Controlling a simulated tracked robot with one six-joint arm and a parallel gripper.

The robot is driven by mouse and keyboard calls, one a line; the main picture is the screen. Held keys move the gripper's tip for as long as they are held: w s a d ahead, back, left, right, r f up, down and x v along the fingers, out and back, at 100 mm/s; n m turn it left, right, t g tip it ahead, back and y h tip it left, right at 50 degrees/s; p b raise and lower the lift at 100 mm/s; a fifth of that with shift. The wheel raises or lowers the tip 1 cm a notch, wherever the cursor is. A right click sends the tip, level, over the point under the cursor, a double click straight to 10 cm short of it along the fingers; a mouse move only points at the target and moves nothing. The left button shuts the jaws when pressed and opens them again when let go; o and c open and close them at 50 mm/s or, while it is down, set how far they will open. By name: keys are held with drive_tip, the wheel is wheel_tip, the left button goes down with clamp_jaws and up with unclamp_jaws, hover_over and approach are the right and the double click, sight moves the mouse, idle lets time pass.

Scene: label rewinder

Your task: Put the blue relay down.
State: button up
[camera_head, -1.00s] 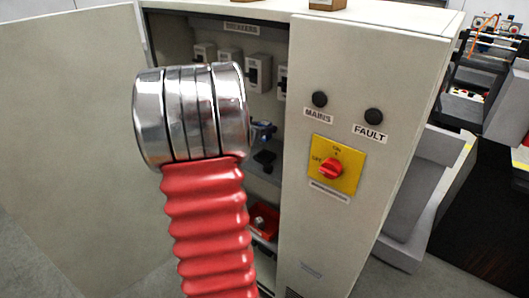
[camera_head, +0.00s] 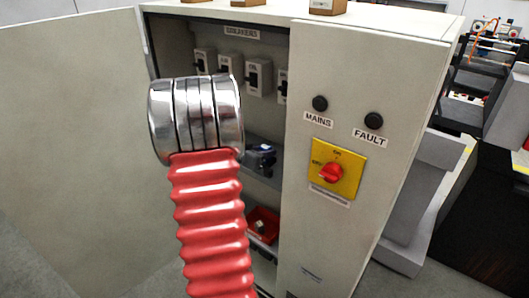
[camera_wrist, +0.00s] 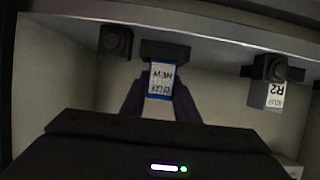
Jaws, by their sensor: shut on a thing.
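My gripper (camera_wrist: 158,88) is shut on the blue relay (camera_wrist: 160,78), which has a white label reading NEW RELAY, upside down in the wrist view. The relay's far end meets a black block (camera_wrist: 165,50) in the picture; whether they touch, I cannot tell. In the head view, a small blue and dark shape (camera_head: 262,158) shows inside the cabinet (camera_head: 370,70), just right of my arm. Which part of it is relay or gripper is unclear. My arm hides much of the cabinet's interior.
In the wrist view, a part labelled R2 (camera_wrist: 274,94) sits on a black block at right, and another black block (camera_wrist: 116,41) is at left. A row of breakers (camera_head: 258,76) is above, a red tray (camera_head: 264,222) below. The cabinet door (camera_head: 70,130) stands open at left.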

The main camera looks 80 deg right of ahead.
drive_tip(key=shift+f, duration=0.1)
drive_tip(key=o, duration=1.1)
drive_tip(key=v, duration=1.2)
idle(0.3)
